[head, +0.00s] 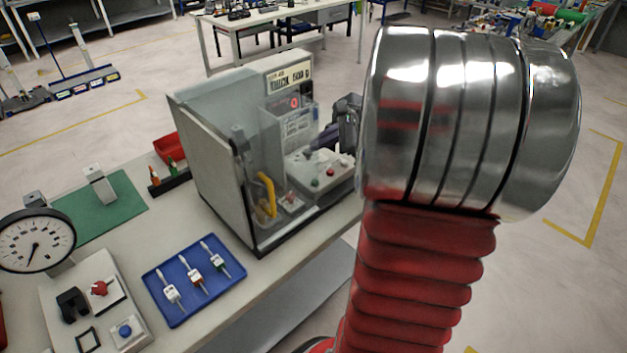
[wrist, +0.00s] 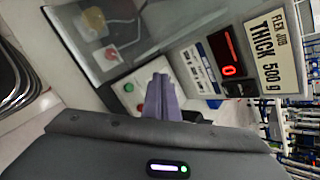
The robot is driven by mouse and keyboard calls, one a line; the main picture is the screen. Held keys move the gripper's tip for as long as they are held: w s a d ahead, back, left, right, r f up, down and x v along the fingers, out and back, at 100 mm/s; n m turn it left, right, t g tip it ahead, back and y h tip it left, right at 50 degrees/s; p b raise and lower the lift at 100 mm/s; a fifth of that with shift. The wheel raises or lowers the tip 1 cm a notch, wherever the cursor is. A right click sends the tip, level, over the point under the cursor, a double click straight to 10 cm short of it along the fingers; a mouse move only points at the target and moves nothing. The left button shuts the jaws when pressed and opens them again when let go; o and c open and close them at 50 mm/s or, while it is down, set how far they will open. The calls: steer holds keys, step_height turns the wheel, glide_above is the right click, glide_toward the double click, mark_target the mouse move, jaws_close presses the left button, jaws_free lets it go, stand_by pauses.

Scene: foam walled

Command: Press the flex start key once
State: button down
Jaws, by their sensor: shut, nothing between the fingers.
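The flex machine is a grey walled box (head: 222,165) on the bench with a pale key panel (head: 303,167) at its right. The panel carries a green key (head: 315,182) and a red key (head: 330,172). The wrist view also shows the green key (wrist: 140,108) and red key (wrist: 128,87); I cannot read which is labelled flex start. My gripper (head: 309,155) is shut and empty, its purple fingers above the panel.
A sign (wrist: 274,48) reads "FLEX JOB THICK 500 g" beside a red display (wrist: 230,71) showing 0. A blue tray (head: 180,317) with 3 small tools, a round dial gauge (head: 35,240) and a green mat (head: 125,205) lie left. Clear walls stand close beside the panel.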

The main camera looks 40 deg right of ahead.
steer(key=shift+f, duration=0.15)
steer(key=shift+f, duration=4.25)
steer(key=shift+f, duration=0.1)
steer(key=shift+f, duration=0.25)
